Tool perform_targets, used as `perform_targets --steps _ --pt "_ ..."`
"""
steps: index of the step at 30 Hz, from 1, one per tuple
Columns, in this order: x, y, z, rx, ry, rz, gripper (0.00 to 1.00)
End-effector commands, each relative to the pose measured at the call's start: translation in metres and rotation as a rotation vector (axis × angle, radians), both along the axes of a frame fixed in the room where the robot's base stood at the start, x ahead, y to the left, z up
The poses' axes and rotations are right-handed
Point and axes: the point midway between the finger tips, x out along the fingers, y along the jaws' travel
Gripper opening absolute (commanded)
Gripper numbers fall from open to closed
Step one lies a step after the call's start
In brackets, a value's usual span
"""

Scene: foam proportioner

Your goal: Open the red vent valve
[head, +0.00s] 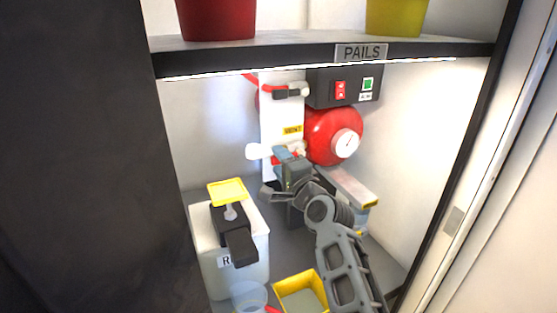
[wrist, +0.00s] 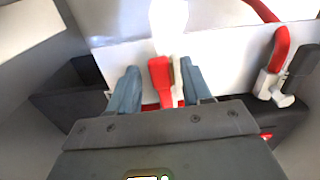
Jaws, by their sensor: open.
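The red vent valve (head: 275,160) is on the white panel, below the yellow VENT label (head: 292,130), and is mostly hidden behind my gripper (head: 287,158) in the head view. In the wrist view, the red handle (wrist: 160,75) stands between the two blue-grey fingers of my gripper (wrist: 160,88). A white fitting rises behind it. The fingers are open, one on each side of the handle. A gap shows on the left; the right finger is close, and I cannot tell whether it touches.
A red round tank with a gauge (head: 346,143) is right of the panel, under a switch box (head: 322,88). A white jug with a yellow-topped pump (head: 228,190) stands at front left, near a yellow tray (head: 300,285). A red hose (wrist: 280,45) shows at right in the wrist view.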

Motion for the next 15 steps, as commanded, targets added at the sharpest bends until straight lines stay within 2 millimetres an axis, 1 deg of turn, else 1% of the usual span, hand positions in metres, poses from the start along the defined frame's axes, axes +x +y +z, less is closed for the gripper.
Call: perform_targets --steps 3,9,12,15 --pt "-0.019 -0.007 -0.001 -0.001 0.001 0.0 0.49" --pt "-0.044 -0.018 -0.001 -0.001 0.0 -0.001 0.49" --pt "-0.052 -0.022 -0.001 0.0 0.001 -0.001 0.49" --pt "-0.055 -0.023 0.0 0.0 0.001 -0.001 0.49"
